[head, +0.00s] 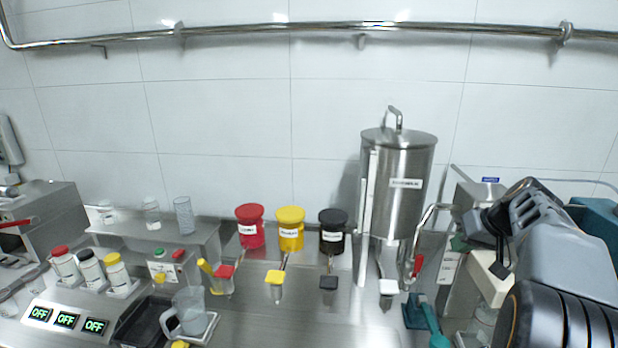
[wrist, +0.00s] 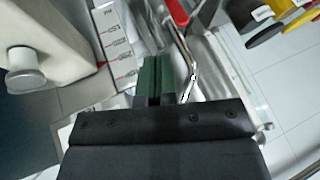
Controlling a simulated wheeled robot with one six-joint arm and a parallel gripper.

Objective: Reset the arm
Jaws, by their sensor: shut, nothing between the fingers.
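My grey and black arm (head: 540,225) comes in from the right side of the head view, in front of the colloid mill's right part. My gripper (head: 459,243) points left there, with its green fingertips beside the mill's side panel. In the wrist view the two green fingers of my gripper (wrist: 154,80) are side by side, shut and empty. A metal tube with a red handle (wrist: 177,12) is beyond the fingers. The red handle also shows in the head view (head: 417,265), left of my gripper.
The steel hopper (head: 400,205) stands left of my gripper. Red (head: 250,226), yellow (head: 290,229) and black (head: 332,232) containers stand further left. A clear jug (head: 189,312) sits at front left. A teal tool (head: 432,322) lies below my gripper. The wall above is clear except for a pipe (head: 330,27).

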